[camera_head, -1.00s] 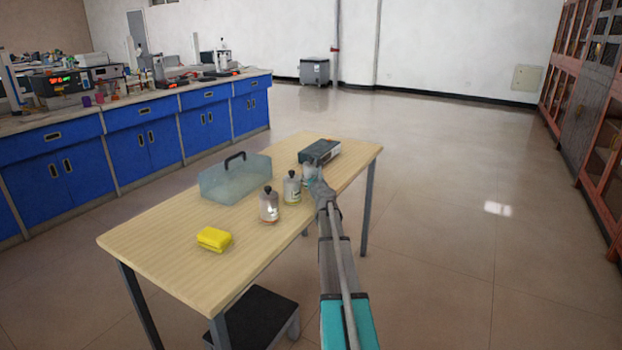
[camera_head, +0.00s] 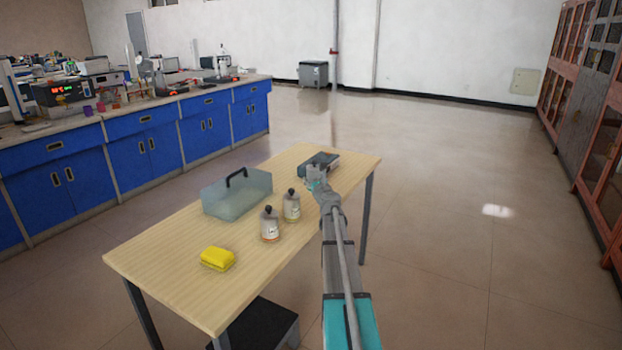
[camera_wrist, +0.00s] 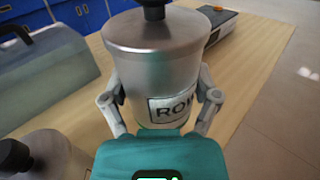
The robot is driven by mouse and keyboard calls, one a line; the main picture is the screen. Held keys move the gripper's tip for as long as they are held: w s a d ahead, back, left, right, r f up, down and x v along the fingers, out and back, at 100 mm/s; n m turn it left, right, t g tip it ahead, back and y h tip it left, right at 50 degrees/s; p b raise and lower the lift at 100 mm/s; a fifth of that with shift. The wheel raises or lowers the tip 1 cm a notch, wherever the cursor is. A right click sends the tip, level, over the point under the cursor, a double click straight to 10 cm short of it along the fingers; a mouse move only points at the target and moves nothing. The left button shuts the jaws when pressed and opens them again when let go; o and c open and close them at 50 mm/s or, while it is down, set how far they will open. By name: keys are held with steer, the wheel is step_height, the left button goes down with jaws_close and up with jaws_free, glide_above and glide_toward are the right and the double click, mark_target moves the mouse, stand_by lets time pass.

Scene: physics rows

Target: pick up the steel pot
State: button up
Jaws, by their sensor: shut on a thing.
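The steel pot (camera_wrist: 150,62) is a brushed metal cylinder with a lid, a black knob and a partly hidden label. It stands upright in the wrist view. My gripper (camera_wrist: 160,105) has one finger on each side of its body and is shut on it. In the head view my gripper (camera_head: 317,184) is over the far right part of the table, and the pot shows only as a small shape just beyond it. The pot's base is hidden in both views, but the pot appears raised above the tabletop.
Two similar lidded pots (camera_head: 270,227) (camera_head: 291,207) stand on the wooden table (camera_head: 180,262), left of my arm. A clear box with a black handle (camera_head: 237,197), a yellow sponge-like block (camera_head: 217,258) and a grey device (camera_head: 320,162) also stand there.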

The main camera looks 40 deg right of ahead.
steer(key=s+a+r+p, duration=0.1)
steer(key=s+r+p, duration=0.4)
steer(key=s, duration=0.5)
steer(key=shift+s+a+r, duration=0.2)
steer(key=shift+s+r, duration=0.15)
steer(key=shift+r, duration=0.15)
steer(key=shift+r, duration=0.1)
step_height(320, 180, up, 20)
steer(key=p, duration=2)
steer(key=shift+r+p, duration=0.25)
steer(key=shift+p, duration=0.15)
steer(key=shift+s, duration=0.1)
